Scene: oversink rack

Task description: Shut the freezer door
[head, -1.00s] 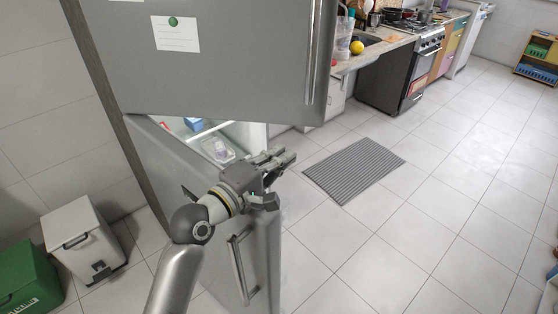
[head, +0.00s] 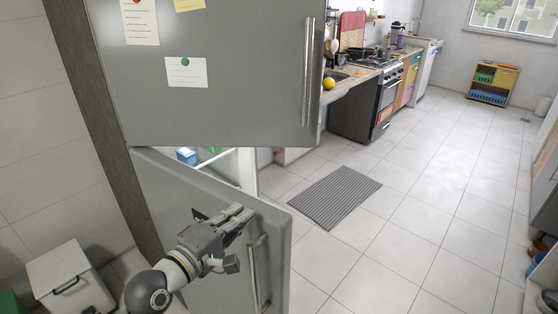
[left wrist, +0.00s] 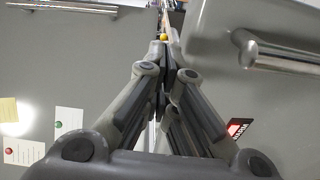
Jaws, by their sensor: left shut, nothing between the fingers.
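The freezer door (head: 185,185) is the lower grey door of the fridge, standing ajar in the head view. Its vertical bar handle (head: 254,280) is near its free edge. White shelves and a blue item show in the gap behind its top edge. My left gripper (head: 242,217) is shut and empty, in front of the door's outer face, just left of the handle's upper end. I cannot tell whether it touches the door. In the left wrist view the shut fingers (left wrist: 165,52) point toward the gap between the doors, with the freezer door (left wrist: 285,110) at right. My right gripper is not in view.
The upper fridge door (head: 230,70), with pinned notes, is above. A white bin (head: 72,280) stands at lower left. A grey mat (head: 335,196) lies on the open tiled floor at right. The counter and stove (head: 365,105) are further back.

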